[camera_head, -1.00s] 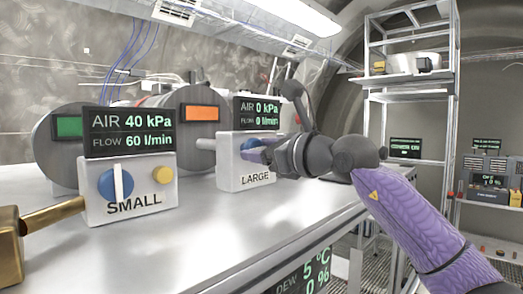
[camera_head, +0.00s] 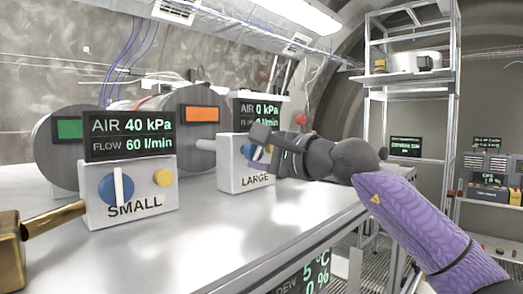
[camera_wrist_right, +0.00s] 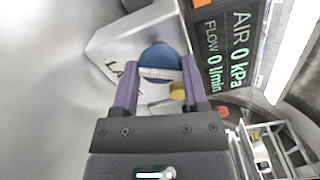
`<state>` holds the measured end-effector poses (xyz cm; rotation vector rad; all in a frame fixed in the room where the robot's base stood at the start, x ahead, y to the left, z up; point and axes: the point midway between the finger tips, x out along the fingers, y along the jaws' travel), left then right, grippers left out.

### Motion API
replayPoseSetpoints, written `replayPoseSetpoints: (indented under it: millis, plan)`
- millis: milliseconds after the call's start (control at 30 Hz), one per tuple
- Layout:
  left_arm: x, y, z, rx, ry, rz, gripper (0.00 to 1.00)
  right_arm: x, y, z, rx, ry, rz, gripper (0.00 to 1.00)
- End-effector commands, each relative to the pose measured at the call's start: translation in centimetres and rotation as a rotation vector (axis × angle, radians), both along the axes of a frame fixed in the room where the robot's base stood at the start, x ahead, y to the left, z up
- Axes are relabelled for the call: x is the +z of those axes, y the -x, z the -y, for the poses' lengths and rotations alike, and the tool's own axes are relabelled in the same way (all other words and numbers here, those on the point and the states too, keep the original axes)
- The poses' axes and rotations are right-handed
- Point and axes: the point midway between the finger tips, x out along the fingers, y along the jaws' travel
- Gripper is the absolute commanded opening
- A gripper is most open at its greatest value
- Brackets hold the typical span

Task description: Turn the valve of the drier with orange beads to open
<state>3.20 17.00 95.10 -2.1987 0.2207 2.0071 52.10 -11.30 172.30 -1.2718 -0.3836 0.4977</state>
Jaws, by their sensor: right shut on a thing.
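The drier with orange beads is the grey cylinder with an orange window (camera_head: 202,114), joined to a white box marked LARGE (camera_head: 232,180). Its blue round valve (camera_wrist_right: 160,57) has a white handle bar (camera_wrist_right: 160,74). My right gripper (camera_wrist_right: 162,68) is shut on this valve, one purple finger at each end of the bar. In the head view my right gripper (camera_head: 262,150) hides much of the valve. The LARGE display (camera_wrist_right: 225,45) reads AIR 0 kPa and FLOW 0 l/min.
The SMALL box (camera_head: 130,190) stands to the left with its own blue valve (camera_head: 116,188), bar upright, and a green-window drier (camera_head: 68,128). Its display (camera_head: 128,134) reads 40 kPa and 60 l/min. The steel table front (camera_head: 240,235) is clear.

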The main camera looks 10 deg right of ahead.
Motion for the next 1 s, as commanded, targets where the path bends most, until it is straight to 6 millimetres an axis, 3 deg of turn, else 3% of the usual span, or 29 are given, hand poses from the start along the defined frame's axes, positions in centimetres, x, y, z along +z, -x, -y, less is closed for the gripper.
replayPoseSetpoints:
  millis: [500, 1000]
  plan:
    - [0.65, -0.01, 0.01, 0.000, 0.000, 0.000, 0.59, 0.12, 0.04, -0.02, 0.000, 0.332, 0.225, 0.00]
    - [0.81, -0.02, 0.01, 0.000, 0.000, 0.000, 0.59, -0.05, 0.01, -0.01, 0.000, 0.446, 0.296, 0.00]
